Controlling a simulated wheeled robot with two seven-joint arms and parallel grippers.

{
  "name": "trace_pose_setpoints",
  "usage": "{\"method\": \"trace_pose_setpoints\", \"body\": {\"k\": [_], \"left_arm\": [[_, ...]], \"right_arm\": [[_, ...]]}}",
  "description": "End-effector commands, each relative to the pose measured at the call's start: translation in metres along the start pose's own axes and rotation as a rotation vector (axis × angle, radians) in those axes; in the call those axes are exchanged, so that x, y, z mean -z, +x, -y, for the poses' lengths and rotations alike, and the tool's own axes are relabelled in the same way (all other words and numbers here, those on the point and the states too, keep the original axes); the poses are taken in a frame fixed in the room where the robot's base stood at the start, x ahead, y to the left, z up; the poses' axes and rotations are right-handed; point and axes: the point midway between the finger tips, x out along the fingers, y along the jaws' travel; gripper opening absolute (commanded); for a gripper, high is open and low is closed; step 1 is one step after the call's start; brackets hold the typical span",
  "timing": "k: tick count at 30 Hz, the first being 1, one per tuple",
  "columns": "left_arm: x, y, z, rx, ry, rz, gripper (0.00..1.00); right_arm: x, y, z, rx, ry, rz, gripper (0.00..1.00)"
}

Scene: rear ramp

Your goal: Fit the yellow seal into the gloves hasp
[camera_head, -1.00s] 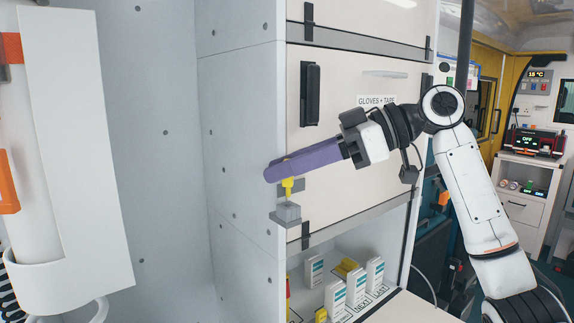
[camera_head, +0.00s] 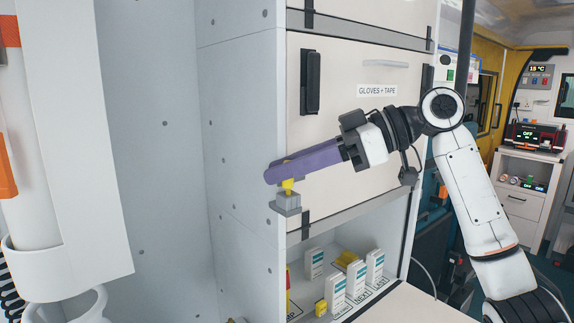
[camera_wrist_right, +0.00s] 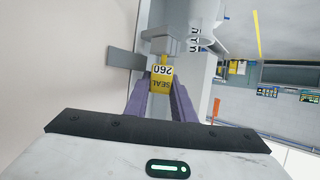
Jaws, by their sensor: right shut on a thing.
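The yellow seal (camera_head: 288,186) shows below the purple fingers of my right gripper (camera_head: 272,176). In the right wrist view the seal (camera_wrist_right: 162,76) reads "SEAL 260" upside down and sits between the two purple fingers (camera_wrist_right: 162,92), which are shut on it. The grey gloves hasp (camera_head: 286,203) sticks out at the lower left corner of the drawer front labelled "GLOVES • TAPE" (camera_head: 345,120). The seal's lower end meets the top of the hasp block; how deep it sits is hidden. The hasp (camera_wrist_right: 160,46) is just ahead of the fingers in the wrist view. My left gripper is out of view.
Below the drawer, an open shelf (camera_head: 310,235) holds several white boxes (camera_head: 356,280) and small yellow items. A black handle (camera_head: 311,82) stands out on the drawer front. A pale panelled wall (camera_head: 240,150) is close on the left.

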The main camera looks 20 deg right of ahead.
Motion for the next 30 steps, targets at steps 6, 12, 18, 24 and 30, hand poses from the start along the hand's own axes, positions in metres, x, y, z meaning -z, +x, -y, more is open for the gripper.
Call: {"method": "trace_pose_setpoints", "body": {"k": [6, 12, 18, 24, 30], "left_arm": [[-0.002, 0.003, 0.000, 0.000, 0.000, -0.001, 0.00], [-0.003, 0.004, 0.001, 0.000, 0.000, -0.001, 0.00], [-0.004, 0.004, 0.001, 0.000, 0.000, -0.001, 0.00], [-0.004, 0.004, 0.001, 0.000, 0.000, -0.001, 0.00], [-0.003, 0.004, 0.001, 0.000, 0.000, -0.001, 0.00]], "right_arm": [[-0.006, 0.002, 0.000, 0.000, 0.000, 0.000, 0.02], [-0.011, 0.004, 0.000, 0.000, 0.000, 0.001, 0.02], [-0.013, 0.005, 0.000, 0.001, 0.001, 0.004, 0.02], [-0.014, 0.006, 0.000, 0.002, 0.002, 0.005, 0.33], [-0.012, 0.005, -0.001, -0.003, 0.002, 0.001, 0.44]]}}
